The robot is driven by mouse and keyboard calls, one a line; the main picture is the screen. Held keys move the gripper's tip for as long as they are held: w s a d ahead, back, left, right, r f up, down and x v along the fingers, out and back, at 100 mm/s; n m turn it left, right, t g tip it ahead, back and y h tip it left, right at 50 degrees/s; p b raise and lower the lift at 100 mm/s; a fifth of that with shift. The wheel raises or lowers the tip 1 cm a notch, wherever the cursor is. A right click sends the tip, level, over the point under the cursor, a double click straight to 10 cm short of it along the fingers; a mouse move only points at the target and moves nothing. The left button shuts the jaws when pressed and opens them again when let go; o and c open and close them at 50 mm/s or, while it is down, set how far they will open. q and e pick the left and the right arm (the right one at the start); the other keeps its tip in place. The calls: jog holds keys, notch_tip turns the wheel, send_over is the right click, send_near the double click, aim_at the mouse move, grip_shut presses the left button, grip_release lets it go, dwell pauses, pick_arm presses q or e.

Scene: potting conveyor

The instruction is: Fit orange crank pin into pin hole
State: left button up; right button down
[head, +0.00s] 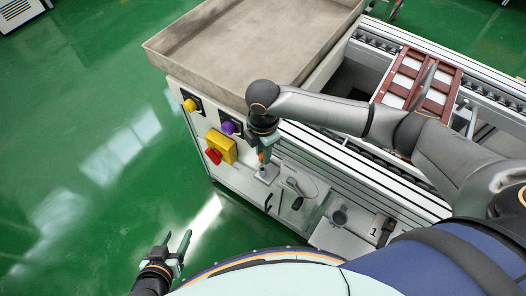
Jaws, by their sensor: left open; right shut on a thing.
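My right gripper (264,152) points down in front of the cabinet's side, beside the purple button. It is shut on a small orange piece (262,157), which looks like the crank pin; the fingers hide most of it. Just below it is a pale grey block (267,173) on the cabinet's ledge. I cannot tell whether the pin touches it. The pin hole cannot be made out at this size; a grey disc-like recess with a dark handle (293,186) lies to the right. My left gripper (178,244) is open and empty over the green floor at the lower left.
The cabinet carries a yellow button (190,104), a purple button (228,127) and a yellow box with a red knob (214,156). A large beige tray (240,45) is above. A conveyor with a brown crate (442,75) lies right.

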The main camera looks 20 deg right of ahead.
jog(key=shift+f+b, duration=0.7)
jog(key=shift+f, duration=0.15)
jog(key=shift+r+p, duration=0.25)
jog(key=shift+p, duration=0.4)
jog(key=shift+f, duration=0.15)
pick_arm(q)
jog(key=shift+w+d+f, duration=0.1)
jog(key=shift+d+f, duration=0.05)
jog(key=shift+d, duration=0.05)
jog(key=shift+r, duration=0.2)
jog(key=shift+r+p, duration=0.3)
jog(key=shift+p, duration=0.25)
jog(key=shift+r, duration=0.2)
jog(key=shift+r+p, duration=0.3)
jog(key=shift+p, duration=0.15)
